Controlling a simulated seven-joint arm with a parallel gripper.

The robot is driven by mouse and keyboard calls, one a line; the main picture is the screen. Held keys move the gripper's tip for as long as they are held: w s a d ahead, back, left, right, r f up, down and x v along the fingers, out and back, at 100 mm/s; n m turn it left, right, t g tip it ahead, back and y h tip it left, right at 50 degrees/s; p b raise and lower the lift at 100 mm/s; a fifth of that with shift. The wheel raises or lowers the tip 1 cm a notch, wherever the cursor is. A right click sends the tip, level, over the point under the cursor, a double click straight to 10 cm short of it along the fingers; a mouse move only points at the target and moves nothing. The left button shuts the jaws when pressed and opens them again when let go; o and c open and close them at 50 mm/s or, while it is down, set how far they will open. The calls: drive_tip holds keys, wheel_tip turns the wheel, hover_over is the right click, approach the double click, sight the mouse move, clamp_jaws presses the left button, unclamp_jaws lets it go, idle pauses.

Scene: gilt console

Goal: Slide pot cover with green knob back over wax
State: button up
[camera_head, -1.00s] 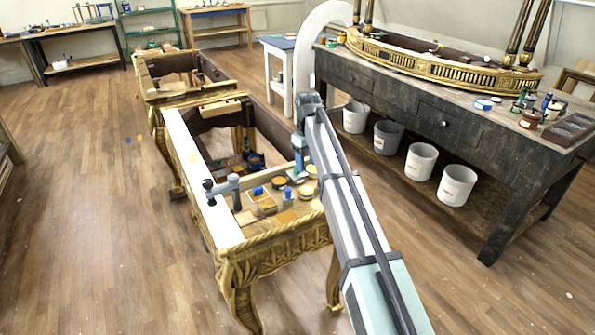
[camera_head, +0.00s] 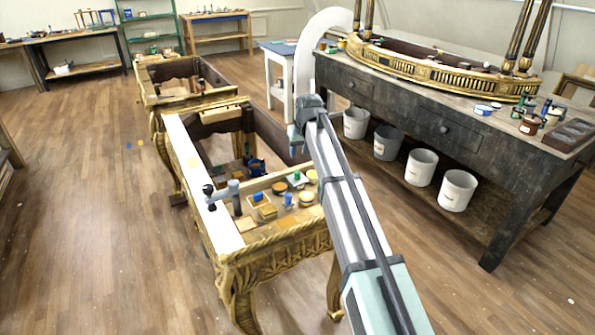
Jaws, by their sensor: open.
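A small green knob (camera_head: 297,176) stands up among the little pots on the near shelf of the gilt console frame (camera_head: 275,238). The cover beneath it is too small to make out clearly, and I cannot tell how it sits over any wax. Open-looking yellow pots are beside it, one to its right (camera_head: 312,176) and one in front (camera_head: 306,199).
Blue-knobbed pieces (camera_head: 258,197) (camera_head: 288,199) stand close by on the shelf. A grey clamp-like tool (camera_head: 222,193) sits at the left rail. Dark blue items (camera_head: 256,166) lie farther inside the frame. A dark workbench (camera_head: 400,103) stands to the right.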

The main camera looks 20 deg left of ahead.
sight(297, 171)
drive_tip(key=x, duration=1.2)
drive_tip(key=shift+a+f, duration=0.15)
drive_tip(key=shift+f, duration=0.15)
clamp_jaws()
drive_tip(key=shift+w, duration=0.1)
